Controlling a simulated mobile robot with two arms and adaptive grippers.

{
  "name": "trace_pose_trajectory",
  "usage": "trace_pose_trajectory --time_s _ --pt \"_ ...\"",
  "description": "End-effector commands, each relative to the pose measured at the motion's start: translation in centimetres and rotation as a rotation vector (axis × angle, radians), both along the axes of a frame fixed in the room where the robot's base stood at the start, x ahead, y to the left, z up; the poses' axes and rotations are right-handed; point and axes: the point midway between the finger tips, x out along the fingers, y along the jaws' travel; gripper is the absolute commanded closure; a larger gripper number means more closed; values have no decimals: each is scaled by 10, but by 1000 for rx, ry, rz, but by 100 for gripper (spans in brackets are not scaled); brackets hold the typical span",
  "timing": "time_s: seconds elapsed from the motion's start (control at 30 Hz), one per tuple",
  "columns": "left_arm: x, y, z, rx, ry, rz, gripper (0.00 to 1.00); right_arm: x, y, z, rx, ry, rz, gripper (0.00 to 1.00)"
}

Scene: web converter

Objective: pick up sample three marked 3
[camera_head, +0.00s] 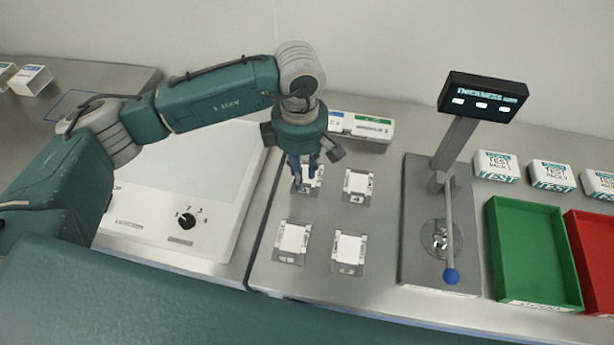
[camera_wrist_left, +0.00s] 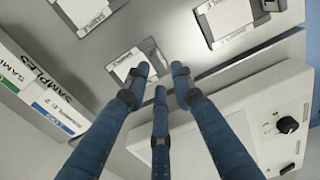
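Four white sample cards sit in grey holders in two rows: far left (camera_head: 307,176), far right (camera_head: 357,184), near left (camera_head: 294,240) and near right (camera_head: 348,250). Their number marks are too small to read surely, so I cannot tell which is marked 3. My left gripper (camera_head: 304,178) points down over the far-left card and partly hides it. In the left wrist view its three blue fingers (camera_wrist_left: 160,76) are apart with nothing between them, beside a holder with a white card (camera_wrist_left: 128,63). My right gripper is not in view.
A labelled sample box (camera_head: 360,127) stands behind the cards. Right of them are a thickness gauge (camera_head: 410,215) with a blue-knobbed lever, a green tray (camera_head: 535,252), a red tray (camera_head: 592,255) and white packs (camera_head: 552,175). A white machine with a dial (camera_head: 187,220) lies left.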

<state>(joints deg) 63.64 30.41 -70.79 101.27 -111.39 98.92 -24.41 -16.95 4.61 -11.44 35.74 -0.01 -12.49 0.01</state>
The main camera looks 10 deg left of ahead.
Motion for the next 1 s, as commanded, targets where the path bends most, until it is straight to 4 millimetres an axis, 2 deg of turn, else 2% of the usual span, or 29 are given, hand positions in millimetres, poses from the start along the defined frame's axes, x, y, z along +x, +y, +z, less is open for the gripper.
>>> trace_pose_trajectory --time_s 0.2,0.4,0.6,0.63,0.73,0.77,1.0 --pt "1 -6 -25 2 7 0 76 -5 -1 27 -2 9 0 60" --pt "2 -6 -48 0 2 -1 76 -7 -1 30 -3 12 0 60" --pt "3 -6 -50 0 1 -1 76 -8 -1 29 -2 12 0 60" --pt "3 -6 -50 0 1 -1 78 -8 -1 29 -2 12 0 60" --pt "3 -6 -50 0 1 -1 98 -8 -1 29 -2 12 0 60" --pt "3 -6 -50 0 1 -1 100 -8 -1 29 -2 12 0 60" --pt "3 -6 -49 0 1 -1 100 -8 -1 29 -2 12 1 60"
